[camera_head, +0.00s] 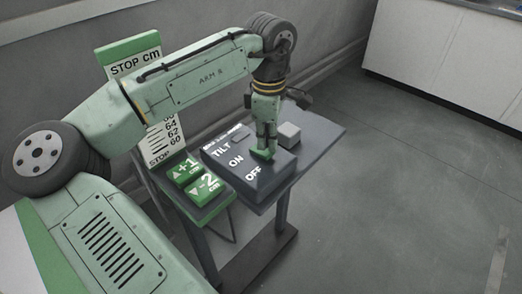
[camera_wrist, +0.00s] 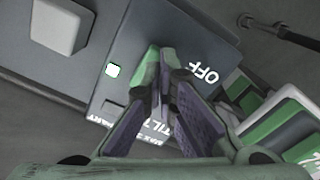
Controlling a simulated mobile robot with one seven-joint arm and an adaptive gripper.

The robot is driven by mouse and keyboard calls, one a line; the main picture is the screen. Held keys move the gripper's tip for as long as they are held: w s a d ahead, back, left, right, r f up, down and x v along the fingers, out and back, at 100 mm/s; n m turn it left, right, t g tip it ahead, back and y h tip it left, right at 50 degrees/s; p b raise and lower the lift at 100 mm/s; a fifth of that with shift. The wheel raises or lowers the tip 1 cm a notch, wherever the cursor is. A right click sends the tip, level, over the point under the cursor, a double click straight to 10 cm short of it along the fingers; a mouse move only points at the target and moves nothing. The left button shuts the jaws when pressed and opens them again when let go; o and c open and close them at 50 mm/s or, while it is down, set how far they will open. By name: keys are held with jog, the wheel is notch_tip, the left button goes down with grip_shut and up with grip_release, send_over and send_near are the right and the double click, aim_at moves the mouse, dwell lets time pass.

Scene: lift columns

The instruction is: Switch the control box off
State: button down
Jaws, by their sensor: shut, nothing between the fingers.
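The control box (camera_head: 262,180) is a dark grey sloped box on a small table, with white TILT, ON and OFF lettering. In the wrist view its face (camera_wrist: 205,42) shows the OFF lettering and a small bright whitish-green square (camera_wrist: 113,70). My gripper (camera_head: 264,155) points down at the box's top, close to the ON and OFF lettering. In the wrist view my gripper (camera_wrist: 163,85) has its fingertips together over the box's face, beside OFF. A green part shows at the fingertips. The fingers hide much of the switch area, and I cannot tell whether they touch it.
Green +1 (camera_head: 185,172) and -2 (camera_head: 204,188) cm buttons sit left of the box. A light grey block (camera_head: 289,135) stands on the table (camera_head: 325,130) behind it. A STOP cm scale (camera_head: 135,62) stands at the left. The floor at the right is clear.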

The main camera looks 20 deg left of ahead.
aim_at(268, 152)
jog(key=shift+s+d+f+b, duration=0.15)
jog(key=shift+f+b, duration=0.4)
jog(key=shift+f, duration=0.55)
jog(key=shift+r, duration=0.15)
notch_tip(268, 152, up, 2)
jog(key=shift+r+p, duration=0.1)
jog(key=shift+p, duration=1.05)
jog(key=shift+a+r+p, duration=0.15)
jog(key=shift+r+p, duration=0.5)
jog(key=shift+a+r+p, duration=0.15)
jog(key=shift+r+p, duration=0.45)
notch_tip(268, 152, up, 2)
jog(key=shift+d+r+p, duration=0.1)
jog(key=shift+r+p, duration=0.05)
jog(key=shift+p, duration=0.9)
